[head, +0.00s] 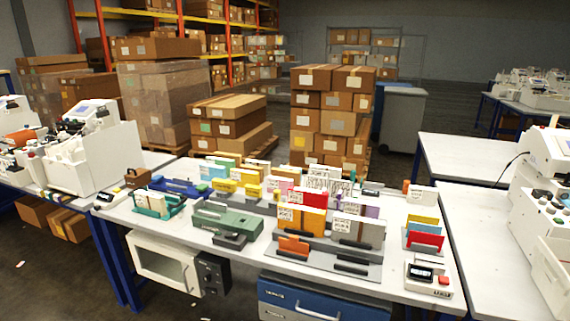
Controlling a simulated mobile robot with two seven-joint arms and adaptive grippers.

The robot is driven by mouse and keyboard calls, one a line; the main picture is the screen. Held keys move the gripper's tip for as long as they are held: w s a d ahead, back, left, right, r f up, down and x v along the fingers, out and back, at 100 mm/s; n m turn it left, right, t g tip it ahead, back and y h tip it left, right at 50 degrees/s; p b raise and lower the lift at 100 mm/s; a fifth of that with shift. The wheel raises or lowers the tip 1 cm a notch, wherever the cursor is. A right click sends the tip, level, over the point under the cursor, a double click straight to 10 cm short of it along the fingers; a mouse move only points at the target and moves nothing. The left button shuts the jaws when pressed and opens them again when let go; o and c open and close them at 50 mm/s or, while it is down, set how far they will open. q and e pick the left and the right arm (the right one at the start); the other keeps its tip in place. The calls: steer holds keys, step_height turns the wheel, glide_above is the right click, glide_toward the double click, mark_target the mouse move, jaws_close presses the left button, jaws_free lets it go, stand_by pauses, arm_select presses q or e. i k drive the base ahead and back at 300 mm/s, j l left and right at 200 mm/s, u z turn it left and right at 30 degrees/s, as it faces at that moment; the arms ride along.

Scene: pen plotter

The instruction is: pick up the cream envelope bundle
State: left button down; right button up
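Upright bundles and cards of several colours stand in rows on the work table, and I cannot tell for certain which is the cream envelope bundle. A pale printed bundle (352,228) stands in the front grey rack (348,270). Further pale pieces in the back rows are small and partly hidden. Neither of my grippers is in view.
The white work table (172,232) is crowded. A green device (228,220) stands left of the front rack, and a small white device with a red button (428,279) is at the front right. Stacked cartons (332,122) stand behind. A side table (480,235) at the right has bare surface.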

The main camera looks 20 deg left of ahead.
mark_target(151, 201)
steer(key=u, duration=1.5)
steer(key=i+j, duration=0.1)
steer(key=i, duration=0.7)
